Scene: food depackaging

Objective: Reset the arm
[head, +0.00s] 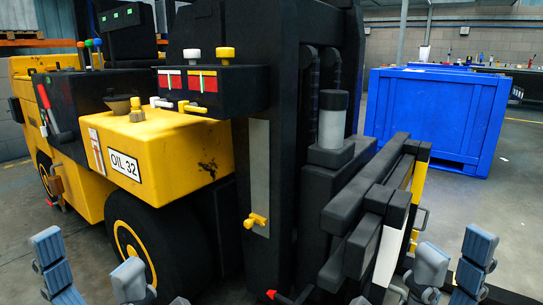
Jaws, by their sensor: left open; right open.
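My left gripper (92,272) is at the bottom left. Its two grey-blue fingers are spread apart with nothing between them. My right gripper (452,264) is at the bottom right, also open and empty, with its fingers pointing up. Most of both arms is below the picture's edge. A yellow and black forklift (165,150) marked "OIL 32" fills the left and middle. The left gripper shows in front of its black wheel (140,240); the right gripper shows to the right of its black fork carriage (365,215). I cannot tell whether either gripper touches the forklift.
A large blue crate (435,115) stands on the grey floor (515,220) at the back right. Behind it is a long bench (525,80) with small items. Open floor shows right of the forklift.

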